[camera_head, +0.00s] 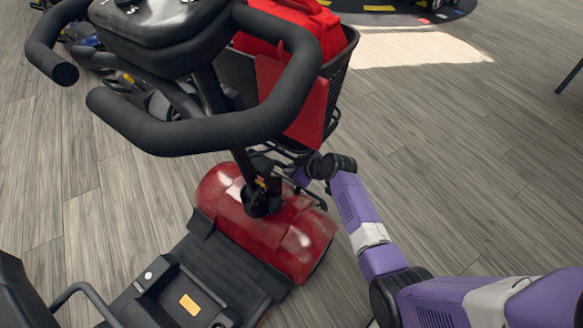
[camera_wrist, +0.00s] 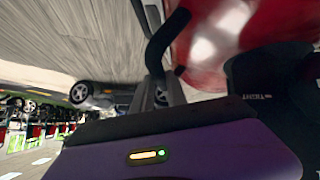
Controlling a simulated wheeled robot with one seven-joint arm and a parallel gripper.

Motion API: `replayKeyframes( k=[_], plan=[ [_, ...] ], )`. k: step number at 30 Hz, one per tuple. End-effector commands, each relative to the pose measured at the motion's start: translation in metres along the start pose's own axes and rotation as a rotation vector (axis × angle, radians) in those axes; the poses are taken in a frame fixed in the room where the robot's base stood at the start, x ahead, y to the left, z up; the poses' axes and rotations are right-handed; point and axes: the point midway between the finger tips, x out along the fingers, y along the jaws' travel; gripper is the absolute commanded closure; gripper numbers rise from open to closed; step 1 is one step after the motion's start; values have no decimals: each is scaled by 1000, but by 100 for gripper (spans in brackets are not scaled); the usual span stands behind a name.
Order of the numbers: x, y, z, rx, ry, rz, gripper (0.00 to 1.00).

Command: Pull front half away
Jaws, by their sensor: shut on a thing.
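The mobility scooter's front half, with its red shroud (camera_head: 265,220), black handlebar loop (camera_head: 215,128) and tiller, stands in the middle of the head view. Its black floor section (camera_head: 205,270) runs toward the lower left, directly against the shroud; I cannot tell whether the halves are separated. My gripper (camera_head: 302,177) reaches in from the right, low between the basket and the shroud. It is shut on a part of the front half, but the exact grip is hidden. In the wrist view the glossy red shroud (camera_wrist: 215,40) is very close.
A black basket (camera_head: 345,62) with a red bag (camera_head: 290,30) hangs on the front. Another vehicle (camera_head: 85,35) stands at the upper left. A dark round mat (camera_head: 400,12) lies at the top. The wood floor to the right is mostly clear. The wrist view shows distant scooters (camera_wrist: 35,125).

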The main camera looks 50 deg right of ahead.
Motion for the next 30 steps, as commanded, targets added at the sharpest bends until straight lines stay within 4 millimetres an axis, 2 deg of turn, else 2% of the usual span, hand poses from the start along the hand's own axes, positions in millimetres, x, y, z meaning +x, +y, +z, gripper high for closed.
replayKeyframes(
  k=[5, 6, 9, 20, 30],
  plan=[
    [0, -1, 1, 0, -2, -2, 100],
    [0, -1, 1, 0, -2, -2, 76],
    [0, -1, 1, 0, -2, -2, 60],
    [-5, 0, -1, -1, -1, -1, 60],
    [-57, 0, -2, -1, -2, -1, 60]
  ],
)
